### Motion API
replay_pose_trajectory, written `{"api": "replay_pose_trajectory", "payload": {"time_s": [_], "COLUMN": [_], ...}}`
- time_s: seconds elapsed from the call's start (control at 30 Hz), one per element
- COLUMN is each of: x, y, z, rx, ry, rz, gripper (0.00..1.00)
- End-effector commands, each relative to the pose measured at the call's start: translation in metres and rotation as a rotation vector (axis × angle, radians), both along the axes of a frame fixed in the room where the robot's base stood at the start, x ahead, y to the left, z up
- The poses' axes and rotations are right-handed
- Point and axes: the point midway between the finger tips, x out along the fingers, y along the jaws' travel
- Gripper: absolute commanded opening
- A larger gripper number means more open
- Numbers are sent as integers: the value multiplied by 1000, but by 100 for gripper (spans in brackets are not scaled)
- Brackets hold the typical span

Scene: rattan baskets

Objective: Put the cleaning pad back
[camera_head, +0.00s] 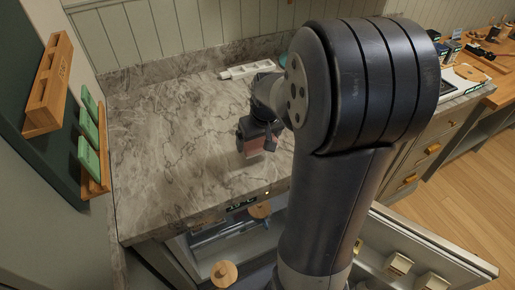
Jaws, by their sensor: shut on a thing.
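My gripper (257,146) is above the marble counter (165,160), near its middle, pointing down. It is shut on a small pinkish pad (251,147), which looks like the cleaning pad. The pad is small in view and partly covered by the fingers. I cannot tell whether it touches the counter. Green pads (90,135) stand in a wooden wall rack (97,186) at the left. A second wooden rack (49,88) hangs further left, with no pads visible in it.
A white tray (247,69) lies at the back of the counter. Below the front edge is an open compartment with round wooden knobs (224,273). An open door (420,250) with small holders juts out at lower right. The left part of the counter is clear.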

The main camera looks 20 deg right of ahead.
Motion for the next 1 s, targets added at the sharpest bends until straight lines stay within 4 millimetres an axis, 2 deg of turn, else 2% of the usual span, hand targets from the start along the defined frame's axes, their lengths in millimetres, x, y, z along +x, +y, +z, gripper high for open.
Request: {"api": "replay_pose_trajectory", "payload": {"time_s": [0.33, 0.77, 0.8, 0.9, 1.0], "x": [0, 0, 0, 0, 0], "y": [0, 0, 0, 0, 0], "z": [-41, -50, -48, -48, -48], "rx": [1, 0, 0, 0, 0], "ry": [3, -1, -1, -1, 0], "rz": [-1, 0, 0, 0, 0], "gripper": [69, 69, 92, 100, 100]}}
